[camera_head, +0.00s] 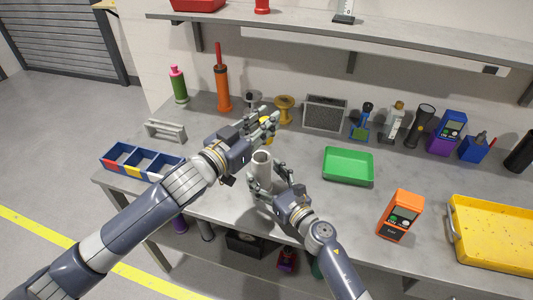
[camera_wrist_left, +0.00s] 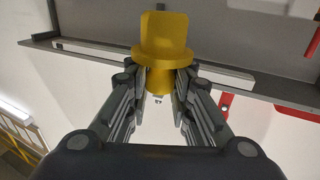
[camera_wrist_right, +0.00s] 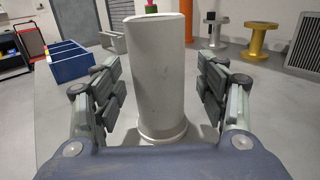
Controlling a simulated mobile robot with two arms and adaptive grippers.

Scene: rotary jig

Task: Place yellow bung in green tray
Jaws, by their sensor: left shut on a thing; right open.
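The yellow bung (camera_wrist_left: 163,42) is between the fingers of my left gripper (camera_wrist_left: 160,85), which is shut on it, in the left wrist view. In the head view my left gripper (camera_head: 265,128) is above the table, and only a small part of the bung (camera_head: 267,141) shows. My right gripper (camera_wrist_right: 160,95) is open, with its fingers on both sides of a grey cylinder (camera_wrist_right: 157,75) that stands upright; gaps show on both sides. The cylinder (camera_head: 262,170) also shows in the head view. The green tray (camera_head: 348,166) lies on the table right of both grippers and looks empty.
An orange device (camera_head: 401,214) stands in front of the green tray, and a yellow tray (camera_head: 495,235) is at the far right. A blue divided bin (camera_head: 142,162) is at the left. Bottles, a spool (camera_head: 284,109) and a speaker-like box (camera_head: 325,114) line the back.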

